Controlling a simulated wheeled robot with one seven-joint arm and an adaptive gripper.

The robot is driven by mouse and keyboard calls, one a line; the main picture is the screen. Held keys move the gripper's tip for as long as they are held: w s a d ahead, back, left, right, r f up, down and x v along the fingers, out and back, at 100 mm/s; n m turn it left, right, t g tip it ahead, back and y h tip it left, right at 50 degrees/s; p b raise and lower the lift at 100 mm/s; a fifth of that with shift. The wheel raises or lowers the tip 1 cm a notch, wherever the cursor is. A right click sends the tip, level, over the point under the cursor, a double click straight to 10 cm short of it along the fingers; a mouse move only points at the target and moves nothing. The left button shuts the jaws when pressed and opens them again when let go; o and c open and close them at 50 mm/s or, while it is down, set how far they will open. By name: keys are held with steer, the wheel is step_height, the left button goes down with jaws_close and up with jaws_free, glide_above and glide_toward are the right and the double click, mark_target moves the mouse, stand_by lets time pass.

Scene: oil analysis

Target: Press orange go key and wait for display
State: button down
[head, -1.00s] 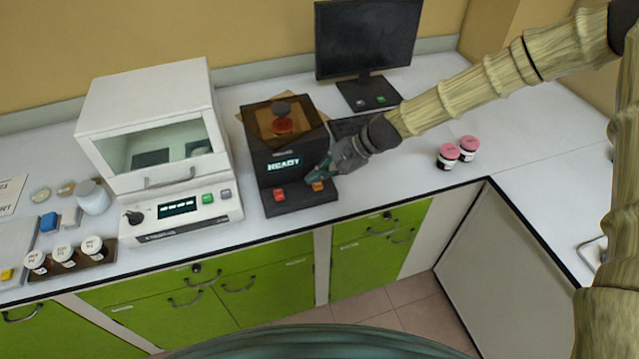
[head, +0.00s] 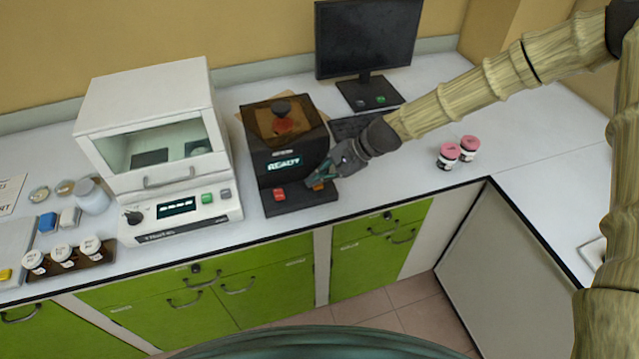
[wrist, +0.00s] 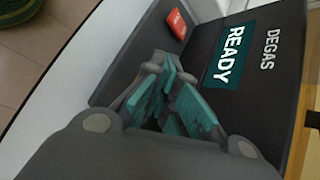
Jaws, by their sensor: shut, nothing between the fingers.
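The black degas unit (head: 286,152) stands on the white bench with an amber see-through lid. Its display (head: 284,165) is lit and reads READY, clear in the wrist view (wrist: 229,54) under the word DEGAS. The red key (head: 280,195) is on the left of its front ledge; it also shows in the wrist view (wrist: 177,24). The orange key (head: 318,186) is on the right of the ledge, mostly hidden by my gripper. My gripper (head: 314,181) is shut and empty, its teal fingertips right at the orange key. I cannot tell whether they touch it.
A white analyser (head: 160,150) stands close on the left. A monitor (head: 367,40) and keyboard (head: 352,126) are behind my gripper. Two pink-capped jars (head: 458,152) stand to the right, with clear bench around them. White-capped jars (head: 63,255) are at far left.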

mark_target(318, 187)
steer(key=shift+f, duration=0.45)
stand_by(0.5)
steer(key=shift+r, duration=0.15)
steer(key=shift+r+p, duration=0.35)
steer(key=shift+r, duration=0.45)
steer(key=shift+r+p, duration=1.55)
steer(key=shift+r, duration=0.95)
